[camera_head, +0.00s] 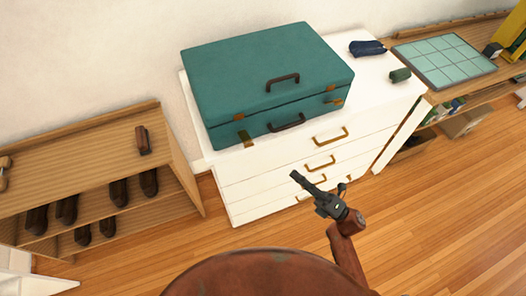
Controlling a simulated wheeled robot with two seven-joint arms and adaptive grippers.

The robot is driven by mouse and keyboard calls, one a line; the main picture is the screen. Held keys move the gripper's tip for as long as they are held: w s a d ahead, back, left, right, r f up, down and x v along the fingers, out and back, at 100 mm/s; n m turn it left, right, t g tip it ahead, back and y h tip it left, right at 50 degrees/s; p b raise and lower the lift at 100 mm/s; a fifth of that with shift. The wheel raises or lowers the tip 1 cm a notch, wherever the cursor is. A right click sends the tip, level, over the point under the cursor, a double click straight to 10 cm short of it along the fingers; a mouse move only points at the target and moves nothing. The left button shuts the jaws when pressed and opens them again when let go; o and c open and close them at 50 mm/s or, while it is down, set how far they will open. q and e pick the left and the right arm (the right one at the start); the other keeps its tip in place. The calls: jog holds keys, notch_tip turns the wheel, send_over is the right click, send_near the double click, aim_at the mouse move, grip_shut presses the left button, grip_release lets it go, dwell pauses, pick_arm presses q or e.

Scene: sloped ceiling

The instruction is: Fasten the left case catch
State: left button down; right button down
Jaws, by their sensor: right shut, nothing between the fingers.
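A teal case (265,70) lies on top of a white chest of drawers, with its lid down and a thin dark seam along the front. The left case catch (245,138) is a small brass flap low on the front left. It appears to stick out from the body, below a brass piece on the lid edge; its exact angle is too small to tell. My right gripper (297,178) is shut and empty, in front of the drawers, below and right of the left catch and apart from it. My left gripper is not in view.
The right catch (336,101) is on the case's front right. A dark handle (287,123) sits between the catches. A wooden shoe rack (85,160) stands left.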

jog(key=shift+s+a+r+n+g+y, duration=0.25)
jog(key=shift+s+r+n+g+y, duration=0.15)
jog(key=shift+s+r+n+g, duration=0.15)
jog(key=shift+w, duration=0.2)
send_near(245, 139)
jog(key=x, duration=0.3)
jog(key=shift+r+t+p, duration=0.25)
jog(key=shift+r+p, duration=0.05)
jog(key=shift+r, duration=0.15)
